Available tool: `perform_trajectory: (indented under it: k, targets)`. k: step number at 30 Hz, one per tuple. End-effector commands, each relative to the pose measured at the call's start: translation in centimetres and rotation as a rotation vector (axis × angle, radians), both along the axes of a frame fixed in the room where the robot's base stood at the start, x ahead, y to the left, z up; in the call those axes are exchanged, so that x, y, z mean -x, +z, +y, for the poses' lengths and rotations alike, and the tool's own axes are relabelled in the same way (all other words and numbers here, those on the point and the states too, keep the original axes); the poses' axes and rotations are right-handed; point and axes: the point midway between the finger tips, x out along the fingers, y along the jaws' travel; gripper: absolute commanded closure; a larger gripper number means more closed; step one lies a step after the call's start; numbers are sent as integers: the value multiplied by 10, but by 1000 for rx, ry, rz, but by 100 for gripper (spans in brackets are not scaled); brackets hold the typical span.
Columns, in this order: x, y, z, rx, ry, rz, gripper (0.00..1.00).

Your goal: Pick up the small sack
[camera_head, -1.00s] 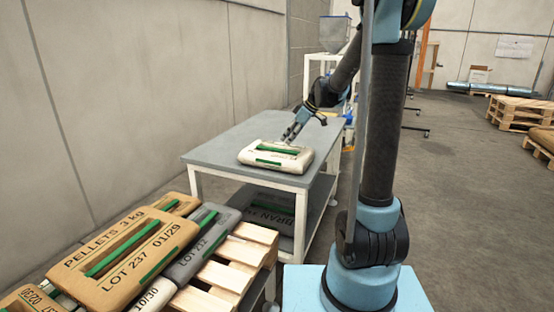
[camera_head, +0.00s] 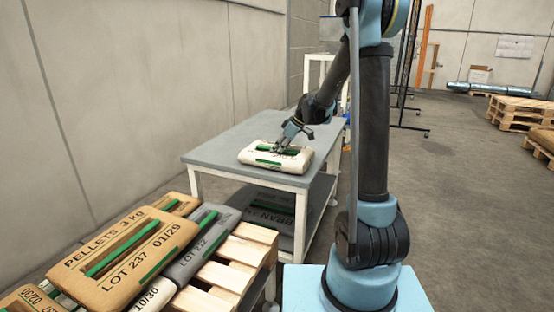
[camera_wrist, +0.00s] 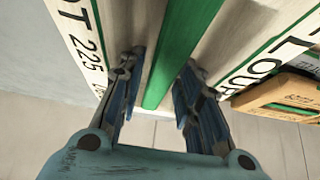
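The small sack (camera_head: 255,156) is cream-white with green bands and lies flat on the grey-topped table. In the wrist view the sack (camera_wrist: 120,25) shows part of "LOT 225" and other dark print, with a green strip (camera_wrist: 185,40) running along its middle. My gripper (camera_head: 282,148) is low over the sack's top, tilted down. In the wrist view my gripper's fingers (camera_wrist: 158,72) are apart, one on each side of the green strip. I cannot tell whether the fingertips touch the sack.
The table (camera_head: 215,157) has bare top around the sack and a lower shelf with a dark sack (camera_head: 268,208). At the front left, tan sacks (camera_head: 120,255) and a grey sack (camera_head: 203,240) lie on a wooden pallet (camera_head: 240,255). A wall (camera_head: 100,90) runs along the left.

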Motion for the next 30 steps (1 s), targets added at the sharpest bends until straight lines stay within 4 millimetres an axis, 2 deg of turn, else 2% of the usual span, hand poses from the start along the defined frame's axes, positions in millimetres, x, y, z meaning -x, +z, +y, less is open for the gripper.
perform_trajectory:
  k: [4, 8, 23, 30]
  targets:
    - [0, 0, 0, 0, 0, 0, 71]
    - [0, 0, 0, 0, 0, 0, 100]
    - [0, 3, 0, -2, -1, -1, 100]
    - [0, 21, 0, -2, 0, -1, 100]
